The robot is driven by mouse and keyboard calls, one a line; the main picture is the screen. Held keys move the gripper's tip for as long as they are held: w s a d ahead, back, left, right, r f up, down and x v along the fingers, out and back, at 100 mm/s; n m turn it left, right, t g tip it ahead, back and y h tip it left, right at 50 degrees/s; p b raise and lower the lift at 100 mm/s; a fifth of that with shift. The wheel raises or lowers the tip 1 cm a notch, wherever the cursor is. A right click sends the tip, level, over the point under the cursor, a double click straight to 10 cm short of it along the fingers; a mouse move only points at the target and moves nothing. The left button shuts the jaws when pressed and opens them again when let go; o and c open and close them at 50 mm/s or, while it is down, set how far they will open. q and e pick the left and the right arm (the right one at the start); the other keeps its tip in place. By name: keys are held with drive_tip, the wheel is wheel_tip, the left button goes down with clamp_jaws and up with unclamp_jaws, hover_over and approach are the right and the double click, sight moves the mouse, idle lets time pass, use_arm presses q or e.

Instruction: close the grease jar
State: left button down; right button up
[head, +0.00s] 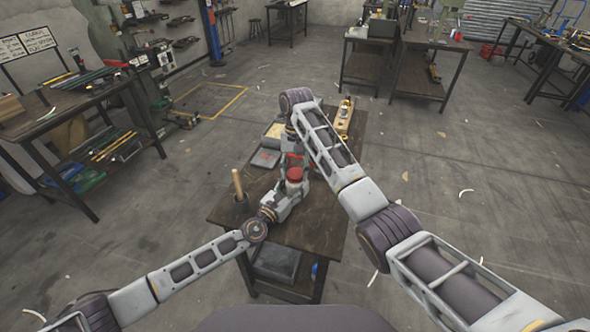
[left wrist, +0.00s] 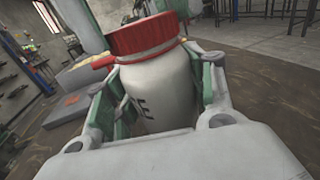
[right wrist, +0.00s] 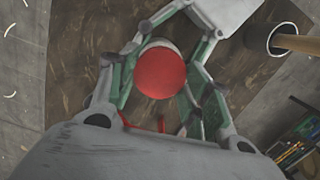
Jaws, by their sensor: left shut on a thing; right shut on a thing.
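The white grease jar (head: 293,187) stands upright over the work table, with its red lid (head: 295,174) on top. My left gripper (left wrist: 160,100) is shut around the jar's body, one green-lined finger on each side, and dark lettering shows on the jar. In the left wrist view the red lid (left wrist: 147,36) sits on the jar's mouth. My right gripper (right wrist: 160,80) comes from the far side and is shut on the lid, which shows from above as a red disc (right wrist: 160,73). Whether the lid is fully tight cannot be told.
The dark wooden table (head: 315,225) carries a cup with a wooden-handled tool (head: 238,186) left of the jar. Grey objects (head: 265,158) lie behind, and a wooden block with small items (head: 344,115) stands at the back right. The table's front right is clear.

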drive_tip(key=m, duration=0.5)
drive_tip(key=shift+y, duration=0.3)
drive_tip(key=m, duration=0.6)
drive_tip(key=shift+t, duration=0.4)
drive_tip(key=o, duration=0.6)
drive_tip(key=shift+o, duration=0.2)
drive_tip(key=shift+d, duration=0.1)
drive_tip(key=shift+c, duration=0.3)
